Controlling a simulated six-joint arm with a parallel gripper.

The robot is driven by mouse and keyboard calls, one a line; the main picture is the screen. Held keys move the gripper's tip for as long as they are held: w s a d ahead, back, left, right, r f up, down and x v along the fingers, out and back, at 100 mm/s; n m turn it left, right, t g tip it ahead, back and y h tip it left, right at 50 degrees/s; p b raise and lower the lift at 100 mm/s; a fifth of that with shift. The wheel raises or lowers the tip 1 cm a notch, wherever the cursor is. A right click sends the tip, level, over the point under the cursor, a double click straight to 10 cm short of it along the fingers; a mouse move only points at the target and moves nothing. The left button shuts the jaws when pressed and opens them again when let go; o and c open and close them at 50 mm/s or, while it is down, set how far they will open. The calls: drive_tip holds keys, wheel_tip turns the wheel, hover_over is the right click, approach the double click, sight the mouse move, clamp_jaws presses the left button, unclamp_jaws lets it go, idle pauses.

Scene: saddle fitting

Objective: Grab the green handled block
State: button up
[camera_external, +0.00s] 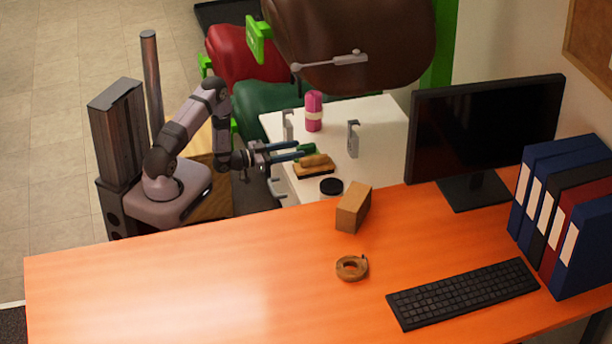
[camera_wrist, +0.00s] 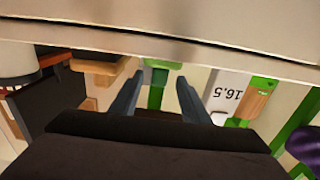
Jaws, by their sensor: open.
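A small green piece (camera_external: 307,148), which looks like the green handled block, lies on the white table close to the tips of my gripper (camera_external: 300,150). A tan-topped block with a dark base (camera_external: 315,163) sits right beside it. My gripper is open, with its two blue-grey fingers pointing right over the white table. In the wrist view, the fingers (camera_wrist: 158,92) are apart, and a green upright part (camera_wrist: 157,78) shows between them. Another green part with a wooden block (camera_wrist: 256,100) is right of the fingers. I cannot tell which one matches the green piece outside.
The white table (camera_external: 385,120) also holds a pink bottle (camera_external: 313,111), metal brackets (camera_external: 353,138) and a black round tin (camera_external: 331,187). Brown, red and green saddles stand behind. The orange desk (camera_external: 180,290) in front carries a cardboard box (camera_external: 353,207), a tape roll (camera_external: 352,268) and a keyboard.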

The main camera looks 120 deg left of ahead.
sight(306, 148)
drive_tip(key=shift+f+x, duration=0.2)
drive_tip(key=shift+x, duration=2.3)
drive_tip(key=shift+c, duration=0.7)
clamp_jaws()
